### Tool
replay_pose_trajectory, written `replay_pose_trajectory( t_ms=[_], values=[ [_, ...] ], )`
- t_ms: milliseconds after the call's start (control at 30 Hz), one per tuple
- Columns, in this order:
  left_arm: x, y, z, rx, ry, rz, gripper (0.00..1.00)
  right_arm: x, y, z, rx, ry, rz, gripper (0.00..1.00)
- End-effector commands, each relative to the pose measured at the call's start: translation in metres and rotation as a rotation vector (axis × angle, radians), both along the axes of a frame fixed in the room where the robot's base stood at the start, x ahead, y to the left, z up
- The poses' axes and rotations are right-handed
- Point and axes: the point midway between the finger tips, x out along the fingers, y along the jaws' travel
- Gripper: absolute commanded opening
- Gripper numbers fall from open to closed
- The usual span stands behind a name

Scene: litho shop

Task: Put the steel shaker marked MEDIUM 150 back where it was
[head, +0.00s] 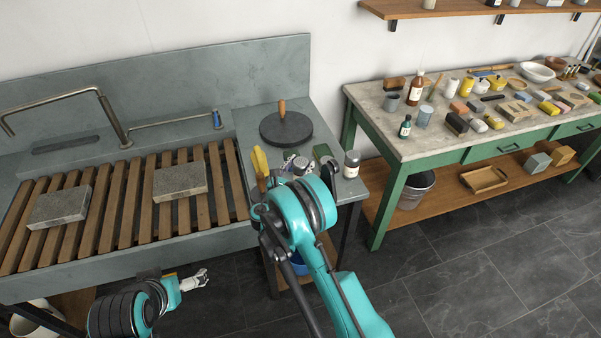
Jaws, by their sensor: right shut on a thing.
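My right gripper (290,158) is over the slate counter at the right end of the sink, mostly hidden behind my own wrist. It is shut on a small steel shaker (300,166), of which only part shows; its marking cannot be read. Another steel shaker (351,165) with a dark top and pale label stands upright on the counter to the right, apart from the gripper. Its label is too small to read. My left gripper (194,280) is low in front of the sink, away from the shakers; its jaw opening is unclear.
A round dark slab (286,130) with a wooden handle lies behind the gripper. A yellow item (260,160) and a green item (322,152) are close beside it. Two stone blocks (180,180) rest on the slatted rack. The cluttered green table (400,145) stands right.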

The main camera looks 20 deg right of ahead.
Motion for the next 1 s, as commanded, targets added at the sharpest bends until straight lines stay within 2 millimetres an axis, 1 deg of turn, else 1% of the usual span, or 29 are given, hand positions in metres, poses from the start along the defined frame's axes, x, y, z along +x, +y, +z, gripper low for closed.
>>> replay_pose_trajectory(
  t_ms=[33, 100, 167, 400, 567, 600, 633, 667, 1000],
  values=[
    [0.0, 0.0, -0.005, 0.0, 0.0, 0.0, 1.0, 0.0, 0.0, -0.011, 0.0, 0.0, 0.0, 0.21],
    [0.0, 0.0, -0.009, 0.0, 0.0, 0.0, 1.0, 0.0, 0.0, -0.022, -0.001, -0.001, 0.0, 0.21],
    [0.0, 0.0, -0.01, 0.0, 0.0, 0.0, 1.0, 0.0, 0.0, -0.028, -0.001, -0.001, 0.0, 0.21],
    [0.0, 0.0, -0.009, 0.0, 0.0, 0.0, 1.0, -0.001, 0.0, -0.028, -0.001, -0.001, 0.0, 0.21],
    [0.0, 0.0, -0.014, 0.0, 0.0, 0.0, 1.0, -0.001, 0.0, -0.032, -0.001, -0.001, 0.0, 0.21],
    [0.0, 0.0, -0.013, 0.0, 0.0, 0.0, 1.0, -0.001, 0.0, -0.031, 0.0, 0.0, 0.0, 0.61],
    [0.0, 0.0, -0.012, 0.0, 0.0, 0.0, 1.0, -0.001, 0.0, -0.031, 0.0, 0.0, 0.0, 0.69],
    [0.0, 0.0, -0.012, 0.0, 0.0, 0.0, 1.0, -0.001, 0.0, -0.031, 0.0, 0.0, 0.0, 0.71],
    [0.0, 0.0, -0.01, 0.0, 0.0, 0.0, 1.0, -0.001, 0.0, -0.029, 0.0, 0.0, 0.0, 0.71]
  ],
)
